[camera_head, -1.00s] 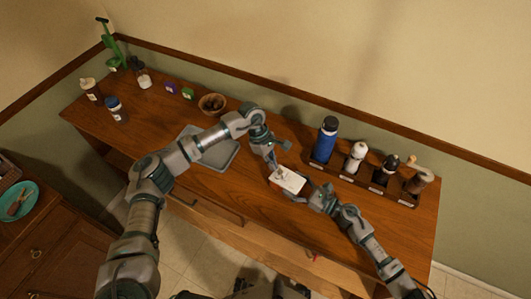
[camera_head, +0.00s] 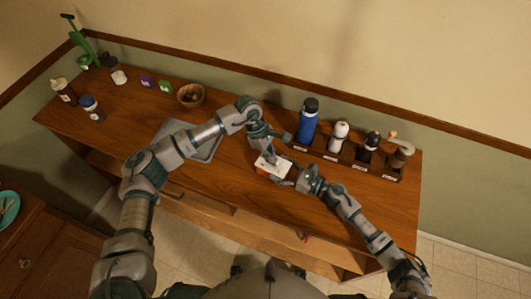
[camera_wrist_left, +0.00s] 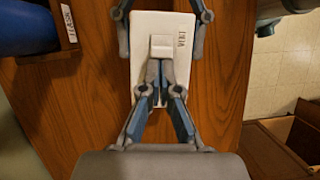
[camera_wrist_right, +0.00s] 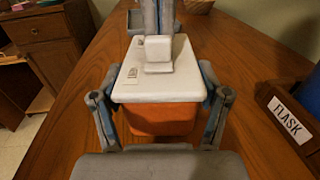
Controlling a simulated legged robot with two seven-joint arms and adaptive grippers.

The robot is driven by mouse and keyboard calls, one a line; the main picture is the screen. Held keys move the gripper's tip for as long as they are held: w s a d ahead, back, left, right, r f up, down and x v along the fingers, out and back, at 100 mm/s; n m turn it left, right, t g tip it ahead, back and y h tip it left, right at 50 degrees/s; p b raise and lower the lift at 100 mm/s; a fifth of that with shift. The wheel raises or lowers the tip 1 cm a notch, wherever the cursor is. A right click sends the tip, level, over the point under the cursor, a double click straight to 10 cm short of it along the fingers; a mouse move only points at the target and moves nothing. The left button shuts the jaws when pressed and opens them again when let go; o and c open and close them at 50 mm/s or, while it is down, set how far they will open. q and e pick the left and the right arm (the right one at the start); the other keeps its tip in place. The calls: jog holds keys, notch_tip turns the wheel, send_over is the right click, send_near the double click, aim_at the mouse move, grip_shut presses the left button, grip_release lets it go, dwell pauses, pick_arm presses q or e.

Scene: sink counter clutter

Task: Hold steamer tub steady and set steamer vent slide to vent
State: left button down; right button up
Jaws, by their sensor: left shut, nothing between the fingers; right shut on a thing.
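The steamer tub (camera_wrist_right: 160,118) is orange with a white lid (camera_wrist_left: 148,85) and stands on the wooden counter. It also shows in the head view (camera_head: 262,168). The vent slide (camera_wrist_left: 162,46) is a raised white block on the lid, with the word VENT printed beside it. My left gripper (camera_wrist_left: 160,75) is shut and empty, its fingertips right at the slide's edge; whether they touch it I cannot tell. In the right wrist view the left fingers come down behind the slide (camera_wrist_right: 158,50). My right gripper (camera_head: 285,172) is shut on the tub, one finger on each side.
A rack with a blue flask (camera_head: 308,122) and several labelled bottles stands right of the tub. A grey tray (camera_head: 203,142) lies left, under my left arm. A brown bowl (camera_head: 191,95) and small bottles stand farther left. The counter's right front is clear.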

aim_at(261, 156)
pick_arm(q)
jog(key=shift+s+d, duration=0.2)
pick_arm(e)
jog(key=shift+a, duration=0.1)
pick_arm(q)
jog(key=w+a, duration=0.1)
jog(key=a, duration=0.1)
jog(key=w+a, duration=0.1)
jog(key=a, duration=0.1)
jog(key=shift+w+r, duration=0.15)
jog(key=shift+r, duration=0.05)
pick_arm(e)
jog(key=shift+f, duration=0.1)
pick_arm(q)
jog(key=v, duration=0.9)
jog(key=shift+r, duration=0.25)
pick_arm(e)
jog(key=o, duration=1.3)
jog(key=shift+o, duration=0.2)
